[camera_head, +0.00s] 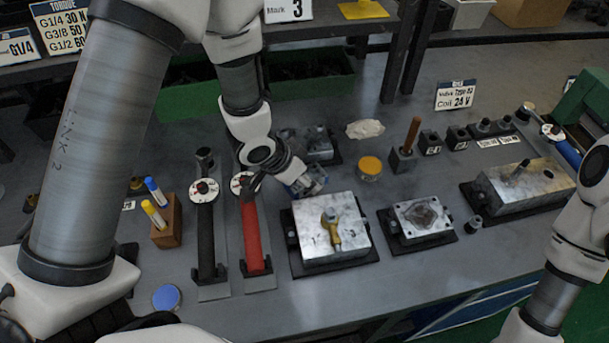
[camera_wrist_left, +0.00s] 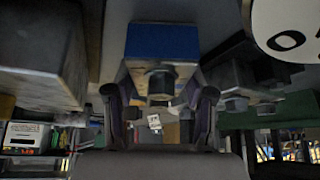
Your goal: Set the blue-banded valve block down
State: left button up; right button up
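The blue-banded valve block (camera_head: 313,181) is a small silvery block in front of my left gripper (camera_head: 292,172) in the head view, just behind the large steel block. In the left wrist view the valve block (camera_wrist_left: 162,45) shows a blue face and a dark hex fitting between the two fingers of my left gripper (camera_wrist_left: 160,105). The fingers are close against its sides, and the gripper appears shut on it. I cannot tell whether its underside touches the bench. My right gripper is out of view; only part of the right arm shows at the right edge.
A large steel block (camera_head: 318,245) with a brass fitting sits on a black plate close in front. A smaller plate fixture (camera_head: 425,221) is to its right. Red (camera_head: 251,235) and black (camera_head: 206,240) torque wrenches lie left. Another metal block (camera_head: 320,146) stands behind. Bare bench shows at front right.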

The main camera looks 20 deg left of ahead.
pick_arm(q)
jog(key=shift+o, duration=1.1)
